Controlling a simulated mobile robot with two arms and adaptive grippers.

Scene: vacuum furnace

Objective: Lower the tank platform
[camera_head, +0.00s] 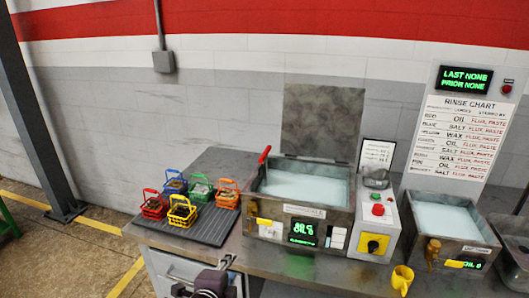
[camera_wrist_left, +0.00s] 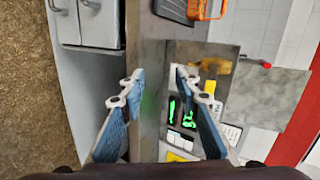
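The large tank (camera_head: 300,213) stands on the grey bench with its lid raised behind it and pale liquid inside. A lever with a red handle (camera_head: 265,154) rises at its left rear side. The red handle also shows in the left wrist view (camera_wrist_left: 258,63). The platform inside cannot be made out under the liquid. My left gripper (camera_head: 214,277) is low at the bench's front edge, left of the tank's front panel. In the left wrist view its blue fingers (camera_wrist_left: 160,82) are spread with nothing between them. My right gripper is not in view.
Several coloured baskets (camera_head: 181,212) stand on a dark mat (camera_head: 205,228) left of the tank. A smaller tank (camera_head: 447,225), a yellow cup (camera_head: 402,279) and a rinse chart (camera_head: 461,137) are further right.

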